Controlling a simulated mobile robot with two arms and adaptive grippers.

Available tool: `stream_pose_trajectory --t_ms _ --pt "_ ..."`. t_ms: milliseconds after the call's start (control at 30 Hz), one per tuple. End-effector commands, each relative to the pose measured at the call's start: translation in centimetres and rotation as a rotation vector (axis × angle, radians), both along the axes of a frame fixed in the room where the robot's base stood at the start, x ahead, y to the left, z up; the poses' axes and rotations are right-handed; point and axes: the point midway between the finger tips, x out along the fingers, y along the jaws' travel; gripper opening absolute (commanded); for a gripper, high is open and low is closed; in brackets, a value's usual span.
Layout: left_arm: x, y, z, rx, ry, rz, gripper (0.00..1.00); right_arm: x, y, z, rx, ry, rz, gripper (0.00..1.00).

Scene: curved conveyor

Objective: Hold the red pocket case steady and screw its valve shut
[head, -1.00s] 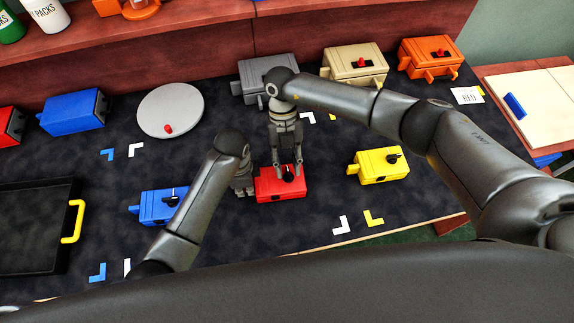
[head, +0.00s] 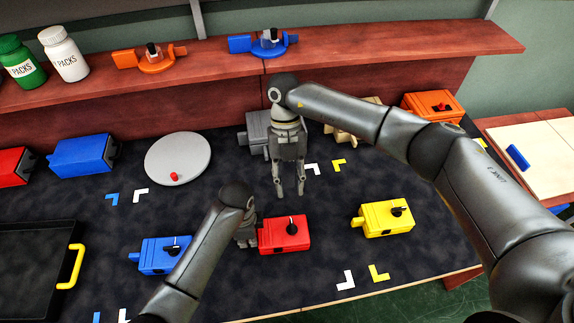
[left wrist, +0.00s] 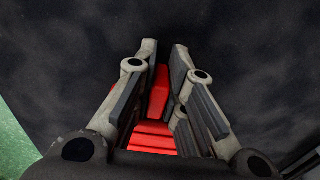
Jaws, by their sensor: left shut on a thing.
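The red pocket case (head: 284,234) lies on the dark mat in the middle of the head view. Its black valve knob (head: 292,229) is on top. My left gripper (head: 252,236) is at the case's left end and shut on it. In the left wrist view, red parts of the case (left wrist: 150,138) show between the fingers of my left gripper (left wrist: 164,62). My right gripper (head: 288,194) is above and behind the case, fingers pointing down and apart, with nothing between them. It does not touch the valve. The case's gripped end is hidden in the head view.
A blue case (head: 166,255) lies to the left, partly behind my left arm, and a yellow case (head: 386,218) to the right. A round grey plate (head: 178,155) and a black tray (head: 30,280) are further left. Other cases stand along the back under a shelf (head: 350,50).

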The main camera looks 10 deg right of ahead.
Motion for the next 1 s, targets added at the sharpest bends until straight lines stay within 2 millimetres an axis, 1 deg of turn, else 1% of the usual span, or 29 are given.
stream_pose_trajectory --t_ms 33,200,500,633,767,1000 --pt "0.0 0.0 0.0 -0.001 -0.001 0.000 0.14 0.0 0.0 0.0 0.000 0.000 0.000 0.30" --pt "0.0 0.0 0.0 -0.001 -0.001 0.000 0.36 0.0 0.0 0.0 0.000 0.000 0.000 0.30" --pt "0.0 0.0 0.1 0.000 0.000 0.000 0.37 0.0 0.0 0.0 0.000 0.000 0.000 0.30" --pt "0.1 0.0 0.8 -0.001 -0.001 0.000 0.37 0.0 0.0 0.0 0.000 0.000 0.000 0.30" --pt "0.1 -0.1 2.7 -0.002 -0.004 0.000 0.37 0.0 0.0 0.0 0.000 0.000 0.000 0.30" --pt "0.2 -0.1 7.8 -0.002 -0.005 -0.001 0.37 0.0 0.0 0.0 0.000 0.000 0.000 0.30"
